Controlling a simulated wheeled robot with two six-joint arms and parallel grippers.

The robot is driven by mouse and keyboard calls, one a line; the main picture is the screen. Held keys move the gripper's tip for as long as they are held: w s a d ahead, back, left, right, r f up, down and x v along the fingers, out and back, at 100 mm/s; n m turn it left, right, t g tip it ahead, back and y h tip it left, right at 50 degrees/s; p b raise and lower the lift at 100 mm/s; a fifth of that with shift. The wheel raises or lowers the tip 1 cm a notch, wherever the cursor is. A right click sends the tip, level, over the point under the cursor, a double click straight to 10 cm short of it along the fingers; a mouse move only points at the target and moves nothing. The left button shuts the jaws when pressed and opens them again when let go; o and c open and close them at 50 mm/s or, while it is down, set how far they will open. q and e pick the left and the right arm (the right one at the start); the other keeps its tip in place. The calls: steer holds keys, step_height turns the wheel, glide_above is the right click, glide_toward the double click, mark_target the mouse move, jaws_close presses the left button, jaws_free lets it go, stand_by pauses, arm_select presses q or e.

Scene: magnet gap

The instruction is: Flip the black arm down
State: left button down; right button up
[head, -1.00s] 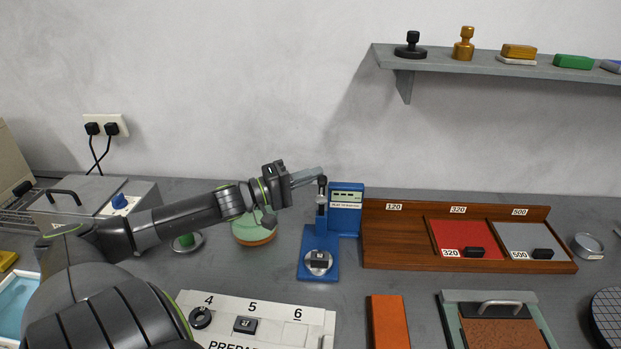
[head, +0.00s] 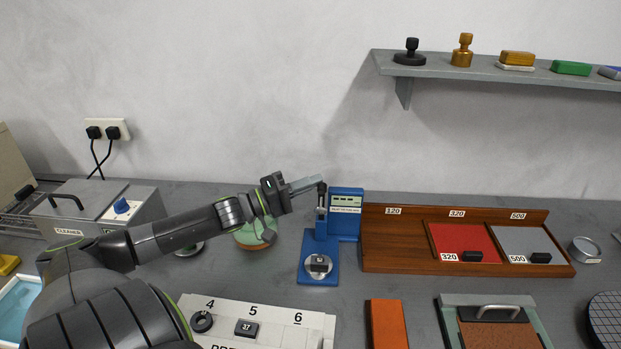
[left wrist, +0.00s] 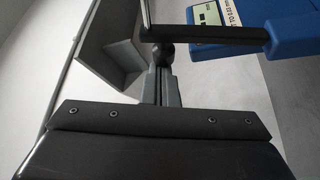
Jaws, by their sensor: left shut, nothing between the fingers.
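The black arm (head: 322,188) is at the top of the device. My left gripper (head: 318,180) is shut and empty, its fingertips right at the black arm; I cannot tell whether they touch. My right gripper is not in view.
A wooden tray (head: 400,245) with red and grey pads stands right of the device. A white numbered board (head: 285,318) and an orange block (head: 388,325) lie in front. A shelf (head: 480,68) hangs above right.

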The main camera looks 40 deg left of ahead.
mark_target(321, 214)
arm_select(q)
steer(key=s+d+f+m+h+b, duration=0.1)
steer(key=s+d+f+m+h, duration=0.2)
steer(key=m, duration=0.6)
steer(key=shift+s+d+f+h, duration=0.2)
steer(key=shift+s+d+h, duration=0.8)
steer(key=shift+s, duration=0.6)
steer(key=shift+d, duration=0.1)
steer(key=shift+s+f, duration=0.1)
steer(key=shift+s+f+b, duration=0.15)
steer(key=shift+f+b, duration=0.05)
steer(key=shift+b, duration=0.15)
steer(key=s+a, duration=0.7)
steer(key=s, duration=0.3)
steer(key=shift+s+a+p, duration=0.15)
steer(key=shift+a+p, duration=0.1)
steer(key=shift+p, duration=0.15)
